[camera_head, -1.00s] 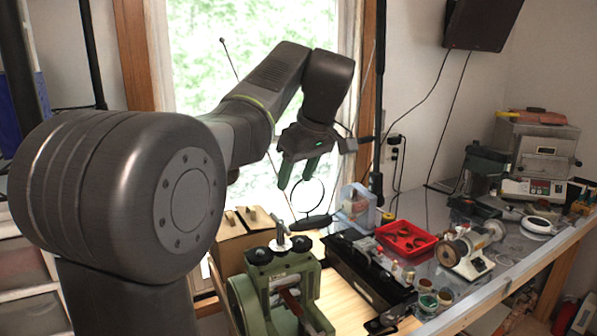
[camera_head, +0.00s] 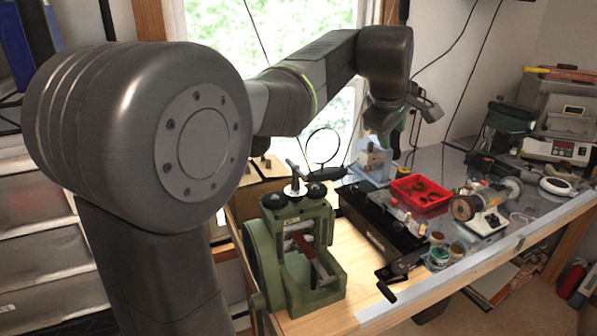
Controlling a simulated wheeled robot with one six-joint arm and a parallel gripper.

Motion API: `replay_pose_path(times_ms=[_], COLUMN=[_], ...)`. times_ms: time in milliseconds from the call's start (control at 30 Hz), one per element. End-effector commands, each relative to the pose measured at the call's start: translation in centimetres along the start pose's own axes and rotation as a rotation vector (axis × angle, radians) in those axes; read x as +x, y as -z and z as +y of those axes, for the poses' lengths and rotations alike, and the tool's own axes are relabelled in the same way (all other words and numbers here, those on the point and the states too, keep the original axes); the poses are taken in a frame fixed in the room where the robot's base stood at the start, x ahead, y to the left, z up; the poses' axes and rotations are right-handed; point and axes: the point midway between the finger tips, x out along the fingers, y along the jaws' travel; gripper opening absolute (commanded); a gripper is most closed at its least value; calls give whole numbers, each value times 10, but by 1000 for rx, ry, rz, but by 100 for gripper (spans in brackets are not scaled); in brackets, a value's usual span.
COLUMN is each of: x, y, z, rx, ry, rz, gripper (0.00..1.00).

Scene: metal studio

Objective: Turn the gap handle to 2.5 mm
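The green rolling mill (camera_head: 270,232) stands upright on the wooden bench at the lower middle. The gap handle (camera_head: 297,178), a metal T-shaped bar, rises from its top between two dark round knobs. Any gap scale is too small to read. My gripper (camera_head: 405,128) is in the air above and to the right of the mill, well apart from the handle. Its fingers are mostly hidden behind its own body, so their opening does not show.
A black long machine (camera_head: 375,228) with a crank (camera_head: 392,283) stands right of the mill. A red tray (camera_head: 420,193), a small grinder (camera_head: 480,205) and several jars lie farther right. The window is behind. Bare wood shows between mill and black machine.

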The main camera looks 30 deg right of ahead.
Motion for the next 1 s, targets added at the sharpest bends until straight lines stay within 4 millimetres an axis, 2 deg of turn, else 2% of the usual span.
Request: replay_pose_path(times_ms=[33, 100, 300, 533, 667, 767, 867, 1000], x=[7, 12, 16, 12, 11, 11, 13, 17], y=[-16, -35, -76, -94, -90, -83, -71, -52], z=[7, 20, 50, 63, 57, 45, 26, -11], rx=[-35, -102, -342, -684, -895, -1060, -1223, -1440], ry=[-63, -159, -405, -638, -749, -827, -902, -1003], rz=[-29, -69, -173, -252, -264, -254, -223, -144], gripper=[38, 38, 38, 38, 38, 38, 38, 38])
